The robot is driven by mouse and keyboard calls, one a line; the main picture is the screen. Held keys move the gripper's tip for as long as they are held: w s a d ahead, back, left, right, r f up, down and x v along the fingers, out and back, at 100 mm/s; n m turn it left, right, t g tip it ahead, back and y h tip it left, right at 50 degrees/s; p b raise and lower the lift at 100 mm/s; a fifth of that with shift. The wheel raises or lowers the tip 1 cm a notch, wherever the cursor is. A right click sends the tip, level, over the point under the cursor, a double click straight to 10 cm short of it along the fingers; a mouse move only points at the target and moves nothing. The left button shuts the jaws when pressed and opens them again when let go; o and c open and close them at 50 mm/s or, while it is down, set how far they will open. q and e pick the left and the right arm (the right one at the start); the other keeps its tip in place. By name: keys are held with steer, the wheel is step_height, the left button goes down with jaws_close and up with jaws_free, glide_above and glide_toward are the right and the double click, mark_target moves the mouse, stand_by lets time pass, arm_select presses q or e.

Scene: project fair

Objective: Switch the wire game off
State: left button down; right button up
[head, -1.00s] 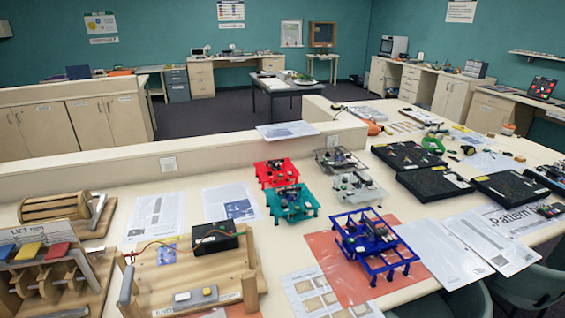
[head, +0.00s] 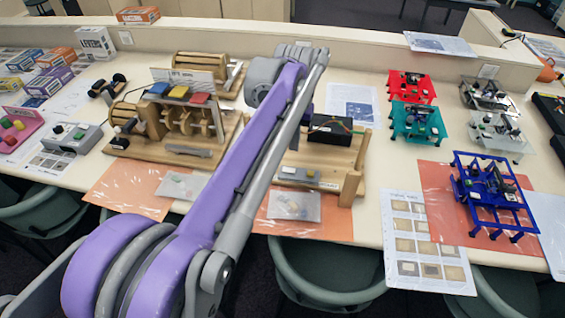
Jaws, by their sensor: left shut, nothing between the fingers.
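What looks like the wire game (head: 335,160) is a wooden stand at centre with a black box (head: 331,127) and coloured wires on it. A grey switch panel (head: 298,176) sits on its front edge; its switch position is too small to tell. My purple and grey left arm crosses in front and hides the stand's left part. My left gripper (head: 306,52) is at the arm's far end, shut and empty, seen mostly edge-on, its fingertips unclear. I cannot tell its height above the table or whether it touches anything. My right gripper is out of view.
A wooden lift model (head: 185,125) stands left of the arm, with a grey button box (head: 75,138) further left. Red (head: 411,87), teal (head: 418,122) and blue (head: 490,190) frames stand right. A low ledge (head: 370,40) runs behind. Chairs (head: 330,275) line the front edge.

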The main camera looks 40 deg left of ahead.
arm_select(q)
steer(key=r+n+g, duration=0.1)
glide_above(282, 171)
steer(key=shift+w+a+r, duration=0.15)
steer(key=shift+w+a, duration=0.05)
steer(key=shift+w, duration=0.1)
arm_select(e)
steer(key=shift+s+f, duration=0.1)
arm_select(q)
step_height(282, 171, down, 14)
steer(key=shift+b, duration=0.3)
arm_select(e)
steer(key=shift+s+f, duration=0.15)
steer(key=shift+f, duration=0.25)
arm_select(q)
steer(key=shift+f, duration=0.35)
steer(key=shift+s+r, duration=0.1)
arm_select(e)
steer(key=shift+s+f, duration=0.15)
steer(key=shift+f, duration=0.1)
